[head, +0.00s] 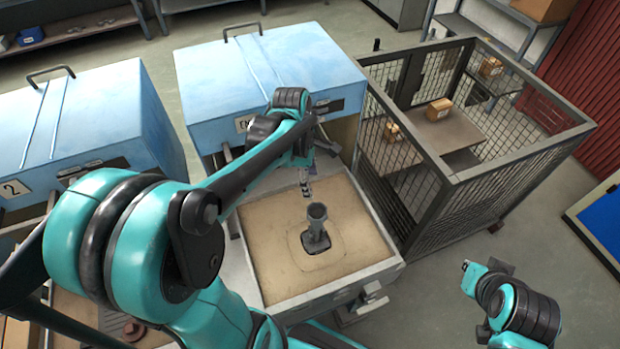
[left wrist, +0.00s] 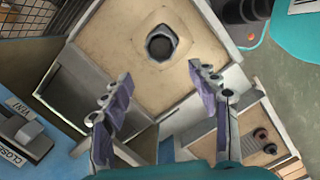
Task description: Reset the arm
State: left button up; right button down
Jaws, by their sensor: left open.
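My left arm comes in from the left in the head view and reaches over the sand-coloured tray. My left gripper (head: 306,184) hangs above the tray's back part, apart from the dark grey shell part (head: 317,228). In the left wrist view the left gripper (left wrist: 160,103) has its two purple-grey fingers wide apart with nothing between them. The shell part (left wrist: 161,44) stands upright in the tray beyond the fingertips. My right gripper (head: 465,268) shows small at the lower right of the head view, clear of everything; its jaws are too small to judge.
The tray's pale rim (head: 385,272) surrounds the sandy bed. A blue-lidded box (head: 290,80) stands behind it, another blue box (head: 75,120) at left. A black mesh cage (head: 470,185) with cartons inside stands at right. Floor is free between the cage and my right arm.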

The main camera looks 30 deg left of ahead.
pick_arm(q)
jog(key=shift+r, duration=0.1)
dwell(0.6)
jog(key=s+d+f+m+t+y+b, duration=0.1)
jog(key=s+d+f+m+t+b, duration=0.1)
jog(key=m, duration=0.8)
jog(key=s+d+f+m+t+b, duration=0.3)
jog(key=s+m+b, duration=0.3)
jog(key=m, duration=0.5)
jog(key=shift+d+f+m+t+y+b, duration=0.35)
jog(key=shift+f+t+b, duration=0.4)
jog(key=shift+b, duration=0.5)
